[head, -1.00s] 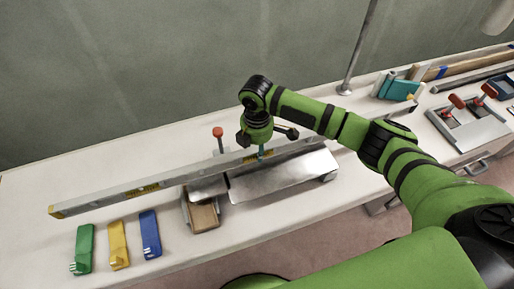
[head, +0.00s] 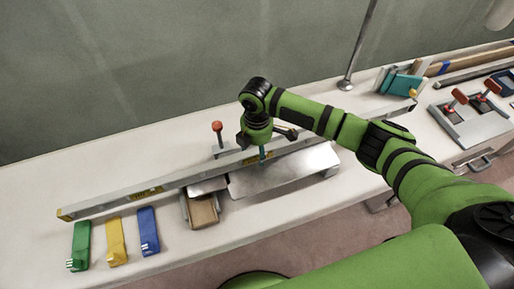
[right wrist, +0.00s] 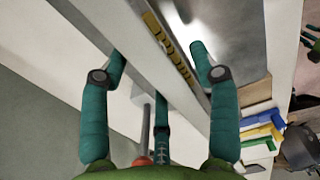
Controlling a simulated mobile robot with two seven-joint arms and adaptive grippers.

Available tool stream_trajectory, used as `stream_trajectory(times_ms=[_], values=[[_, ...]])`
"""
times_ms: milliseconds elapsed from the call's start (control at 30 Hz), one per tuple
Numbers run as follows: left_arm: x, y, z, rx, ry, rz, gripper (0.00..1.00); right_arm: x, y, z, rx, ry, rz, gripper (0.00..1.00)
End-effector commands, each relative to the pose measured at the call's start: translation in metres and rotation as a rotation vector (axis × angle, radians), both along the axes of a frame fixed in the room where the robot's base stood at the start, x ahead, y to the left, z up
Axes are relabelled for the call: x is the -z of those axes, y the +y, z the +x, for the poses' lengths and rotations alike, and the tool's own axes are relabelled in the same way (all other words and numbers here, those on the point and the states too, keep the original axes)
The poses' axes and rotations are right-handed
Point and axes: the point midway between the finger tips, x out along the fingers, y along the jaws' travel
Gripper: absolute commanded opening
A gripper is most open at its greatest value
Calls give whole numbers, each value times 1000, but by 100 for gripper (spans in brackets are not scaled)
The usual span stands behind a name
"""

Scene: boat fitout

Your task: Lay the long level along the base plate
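The long level (head: 110,203) is a thin silver bar with yellow labels. It runs from the left of the bench across to the right, along the far edge of the shiny metal base plate (head: 285,173). My right gripper (head: 262,152) is over the level's middle, its teal fingers closed around the bar. In the right wrist view the level (right wrist: 135,55) passes between the fingers (right wrist: 160,62), beside the bright plate (right wrist: 232,35). Whether the level's underside touches anything is hidden. My left gripper is out of view.
A red-knobbed post (head: 217,127) stands just behind the level. Green (head: 80,246), yellow (head: 116,242) and blue (head: 148,232) pieces lie near the level's left end. Clamps (head: 470,115) stand at the right. A pole (head: 362,45) rises behind.

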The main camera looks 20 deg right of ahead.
Motion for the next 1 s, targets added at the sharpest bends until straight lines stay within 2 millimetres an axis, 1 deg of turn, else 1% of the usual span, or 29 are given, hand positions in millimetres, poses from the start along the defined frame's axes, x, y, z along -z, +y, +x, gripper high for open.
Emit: stream_trajectory(times_ms=[233,367,467,700,800,900,1000], values=[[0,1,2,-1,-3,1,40,2,-1,-1,0,4,-2,62],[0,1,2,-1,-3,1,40,-8,0,0,0,1,0,62],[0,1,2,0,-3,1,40,-24,0,0,-1,-3,0,62],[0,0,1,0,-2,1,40,-77,0,0,-2,-4,0,62],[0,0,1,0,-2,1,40,-95,0,0,0,-3,0,62],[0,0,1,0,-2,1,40,-108,0,0,-1,-1,0,62],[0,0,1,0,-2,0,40,-116,0,0,0,-1,-1,62]])
